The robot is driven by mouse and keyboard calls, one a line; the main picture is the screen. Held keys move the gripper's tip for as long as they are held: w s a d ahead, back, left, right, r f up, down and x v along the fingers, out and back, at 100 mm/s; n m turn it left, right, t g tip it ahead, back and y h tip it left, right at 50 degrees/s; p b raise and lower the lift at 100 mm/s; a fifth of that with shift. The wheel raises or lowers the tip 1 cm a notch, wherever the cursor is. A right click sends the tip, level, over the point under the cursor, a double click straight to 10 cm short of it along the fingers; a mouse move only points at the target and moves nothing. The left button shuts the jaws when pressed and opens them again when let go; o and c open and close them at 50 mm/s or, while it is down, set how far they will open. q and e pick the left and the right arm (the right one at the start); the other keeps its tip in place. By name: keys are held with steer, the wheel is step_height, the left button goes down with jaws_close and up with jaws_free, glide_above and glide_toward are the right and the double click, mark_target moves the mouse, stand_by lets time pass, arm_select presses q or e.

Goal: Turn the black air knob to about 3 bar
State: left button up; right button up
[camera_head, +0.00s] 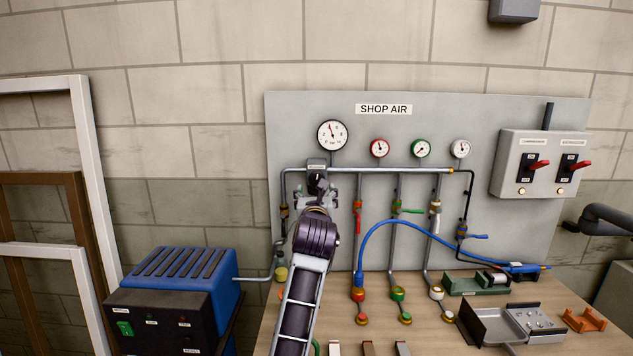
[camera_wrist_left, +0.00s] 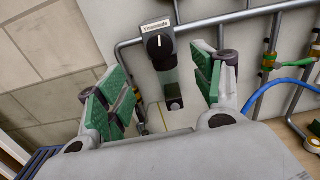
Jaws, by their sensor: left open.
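The black air knob (camera_wrist_left: 158,43) shows in the left wrist view below a small white label, with a pale pointer mark on its face. In the head view the knob (camera_head: 317,181) is small and partly hidden by my left gripper. My left gripper (camera_head: 317,197) is in front of the regulator, just below the knob. In the left wrist view the left gripper (camera_wrist_left: 160,85) is open, its green pads apart on either side of the regulator body, with nothing between them clearly held. The large white gauge (camera_head: 332,135) stands above the knob; its scale is too small to read. My right gripper is not in view.
Three smaller gauges, red-rimmed (camera_head: 380,148), green-rimmed (camera_head: 420,148) and white (camera_head: 460,149), sit right of the large one. Pipes (camera_head: 400,170) and a blue hose (camera_head: 400,222) run across the panel. A blue compressor (camera_head: 190,270) stands left; a switch box (camera_head: 545,150) is right.

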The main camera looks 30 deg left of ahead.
mark_target(317, 180)
arm_select(q)
steer(key=shift+p+x, duration=1.65)
steer(key=shift+x, duration=5.05)
steer(key=shift+c, duration=0.4)
steer(key=c, duration=0.9)
steer(key=shift+c, duration=0.2)
